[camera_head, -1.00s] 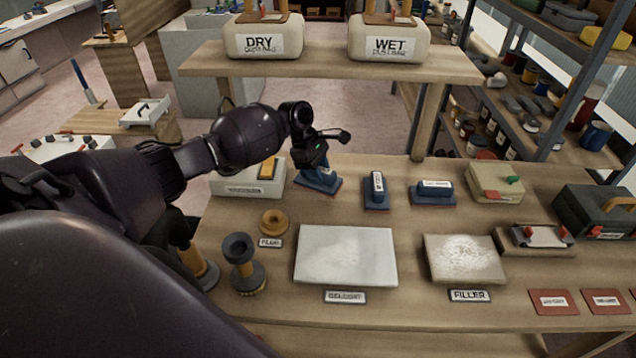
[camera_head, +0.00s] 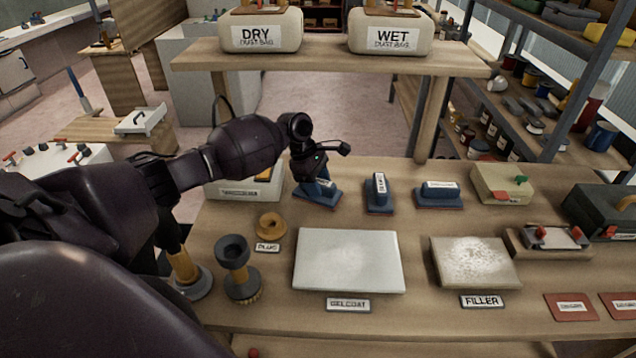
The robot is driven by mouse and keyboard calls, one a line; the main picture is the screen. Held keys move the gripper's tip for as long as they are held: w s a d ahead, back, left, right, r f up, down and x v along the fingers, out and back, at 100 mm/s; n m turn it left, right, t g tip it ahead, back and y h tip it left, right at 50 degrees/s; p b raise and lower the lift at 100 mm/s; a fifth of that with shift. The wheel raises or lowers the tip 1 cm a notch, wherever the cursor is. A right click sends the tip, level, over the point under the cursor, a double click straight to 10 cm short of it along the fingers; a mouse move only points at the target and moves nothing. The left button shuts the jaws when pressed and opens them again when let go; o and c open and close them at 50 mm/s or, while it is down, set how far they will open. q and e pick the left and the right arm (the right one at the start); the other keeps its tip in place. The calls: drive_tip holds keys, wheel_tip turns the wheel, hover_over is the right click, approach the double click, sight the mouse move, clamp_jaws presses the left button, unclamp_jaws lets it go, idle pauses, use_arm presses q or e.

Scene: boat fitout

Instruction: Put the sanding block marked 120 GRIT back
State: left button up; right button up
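Three blue sanding blocks with reddish undersides sit in a row on the workbench (camera_head: 415,320). The left block (camera_head: 318,194) is under my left gripper (camera_head: 317,180), which points down at its top; the fingers are dark and small, and I cannot tell whether they are closed on it. The middle block (camera_head: 380,200) stands with its label turned sideways, and the right block (camera_head: 438,198) lies lengthwise. Their labels are too small to read, so I cannot tell which is 120 GRIT. My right gripper is not in view.
A gelcoat panel (camera_head: 348,262) and a filler panel (camera_head: 474,262) lie in front of the blocks. A pale box (camera_head: 502,185) and a green case (camera_head: 600,207) stand to the right. A raised shelf (camera_head: 330,66) with DRY and WET dust bags spans behind.

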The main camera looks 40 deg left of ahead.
use_arm(q)
drive_tip(key=shift+o, duration=0.9)
drive_tip(key=shift+p+v, duration=0.5)
drive_tip(key=shift+v, duration=3.35)
drive_tip(key=shift+d, duration=0.1)
